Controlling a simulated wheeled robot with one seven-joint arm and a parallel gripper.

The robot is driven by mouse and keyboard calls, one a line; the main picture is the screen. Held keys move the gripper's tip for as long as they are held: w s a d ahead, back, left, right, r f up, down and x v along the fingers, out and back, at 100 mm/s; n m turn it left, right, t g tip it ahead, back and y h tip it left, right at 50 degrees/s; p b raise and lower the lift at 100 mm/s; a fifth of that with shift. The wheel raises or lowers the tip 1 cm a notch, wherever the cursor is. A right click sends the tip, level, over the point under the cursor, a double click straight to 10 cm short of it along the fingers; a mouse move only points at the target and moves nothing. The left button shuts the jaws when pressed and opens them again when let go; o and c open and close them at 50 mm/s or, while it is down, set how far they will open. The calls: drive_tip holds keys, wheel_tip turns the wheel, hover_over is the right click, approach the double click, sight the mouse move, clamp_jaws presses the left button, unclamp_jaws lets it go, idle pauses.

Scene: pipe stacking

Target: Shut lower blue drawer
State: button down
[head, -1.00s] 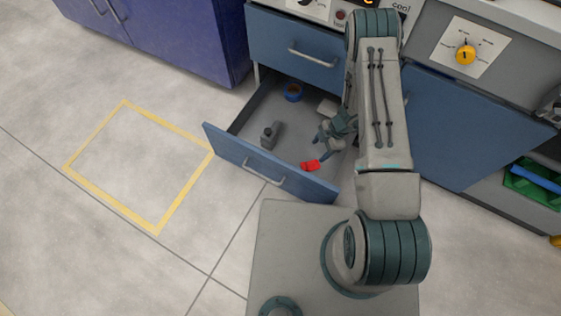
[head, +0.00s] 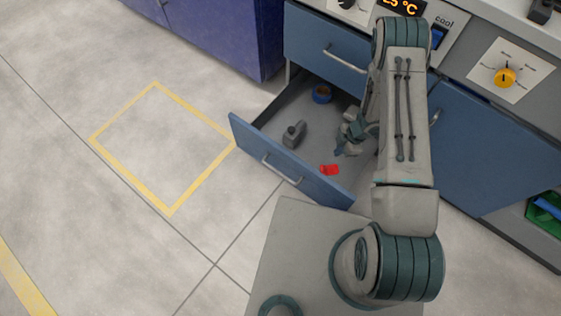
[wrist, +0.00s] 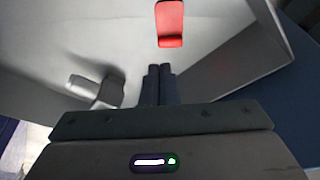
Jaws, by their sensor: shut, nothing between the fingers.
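The lower blue drawer (head: 290,165) is pulled far out below a closed upper blue drawer (head: 325,48). Its front has a grey bar handle (head: 281,170). My gripper (head: 340,150) is over the drawer's inside, behind its front panel and near the right side. In the wrist view my gripper (wrist: 159,70) has its two fingers together and empty, pointing into the drawer. A red object (head: 329,169) lies in the drawer near the front, and it also shows ahead of the fingertips in the wrist view (wrist: 170,25). I cannot tell whether the fingers touch the drawer.
The drawer also holds a grey object (head: 294,133) and a blue roll (head: 322,93). A purple cabinet (head: 215,35) stands at the back left. A blue panel (head: 480,150) is right of my arm. The floor with a yellow taped square (head: 165,150) is clear.

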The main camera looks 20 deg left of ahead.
drive_tip(key=w+a+t+h, duration=0.3)
drive_tip(key=a+h, duration=0.1)
drive_tip(key=a, duration=0.4)
drive_tip(key=s+a+r+n+t+h+p, duration=0.1)
drive_tip(key=s+a+r+t+h+p, duration=0.1)
drive_tip(key=s+a+r+t+h, duration=0.6)
drive_tip(key=s+a+n+t+y+b, duration=0.1)
drive_tip(key=s+a+n+t+b, duration=0.25)
drive_tip(key=s, duration=0.65)
drive_tip(key=s+a+n+t+y, duration=0.1)
drive_tip(key=s+a+n+t, duration=0.25)
drive_tip(key=s+a, duration=0.5)
drive_tip(key=b, duration=0.3)
approach(280, 150)
drive_tip(key=shift+n, duration=0.4)
drive_tip(key=x, duration=0.5)
drive_tip(key=shift+w+d, duration=0.3)
drive_tip(key=shift+w, duration=0.4)
